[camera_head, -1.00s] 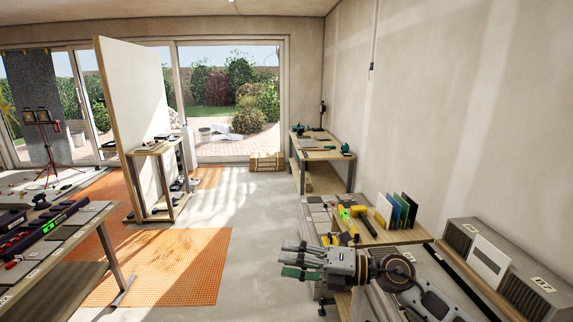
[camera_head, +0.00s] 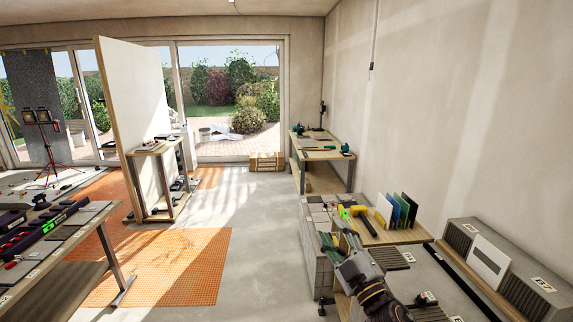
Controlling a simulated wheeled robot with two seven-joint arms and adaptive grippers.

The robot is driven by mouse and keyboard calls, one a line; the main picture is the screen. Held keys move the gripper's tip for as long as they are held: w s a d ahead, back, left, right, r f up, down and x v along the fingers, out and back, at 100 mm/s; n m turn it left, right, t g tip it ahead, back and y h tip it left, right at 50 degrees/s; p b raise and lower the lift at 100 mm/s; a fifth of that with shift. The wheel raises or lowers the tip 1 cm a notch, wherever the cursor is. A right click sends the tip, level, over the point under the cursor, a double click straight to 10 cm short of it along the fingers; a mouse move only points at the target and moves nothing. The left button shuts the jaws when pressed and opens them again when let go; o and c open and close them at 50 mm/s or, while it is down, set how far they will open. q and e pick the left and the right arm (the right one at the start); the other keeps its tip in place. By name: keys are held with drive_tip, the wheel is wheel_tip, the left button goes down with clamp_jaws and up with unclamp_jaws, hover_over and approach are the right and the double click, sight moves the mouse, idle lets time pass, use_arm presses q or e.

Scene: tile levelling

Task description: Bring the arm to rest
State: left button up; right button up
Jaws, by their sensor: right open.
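My right arm comes in from the bottom right in the head view. Its gripper (camera_head: 340,240) points away from me over the near end of the right-hand workbench. The jaws are open and look empty, though they are small and blend with the tools behind them. I cannot tell whether the gripper touches anything. My left gripper is not in view.
A yellow tool (camera_head: 363,221) and upright coloured panels (camera_head: 398,211) stand just beyond the gripper. A long grey box (camera_head: 530,285) stands to the right. A bench (camera_head: 85,252) with tools is at left. The floor (camera_head: 262,245) between is clear.

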drive_tip(key=s+d+f+m+g+h, duration=0.3)
drive_tip(key=d+f+m+h, duration=0.2)
drive_tip(key=f, duration=0.4)
drive_tip(key=s+d+f+m+g+h, duration=0.35)
drive_tip(key=d+f+m, duration=0.2)
drive_tip(key=f, duration=0.35)
drive_tip(key=s+f+m+g, duration=0.1)
drive_tip(key=s+f+g, duration=0.5)
drive_tip(key=s, duration=0.4)
drive_tip(key=s+f+m+g, duration=0.2)
drive_tip(key=s+f+g, duration=0.2)
drive_tip(key=s+f, duration=0.45)
drive_tip(key=s+f+g+p, duration=0.2)
drive_tip(key=s+f+p, duration=0.1)
drive_tip(key=f, duration=2.6)
drive_tip(key=s+d+f+p, duration=0.1)
drive_tip(key=s+d+f, duration=0.1)
drive_tip(key=s+f, duration=0.6)
drive_tip(key=s+d+f+p, duration=0.1)
drive_tip(key=s+f, duration=0.8)
drive_tip(key=s, duration=0.5)
drive_tip(key=shift+s+d+f+n+g, duration=0.15)
drive_tip(key=shift+d+f+n+g, duration=0.2)
drive_tip(key=shift+d+n, duration=0.1)
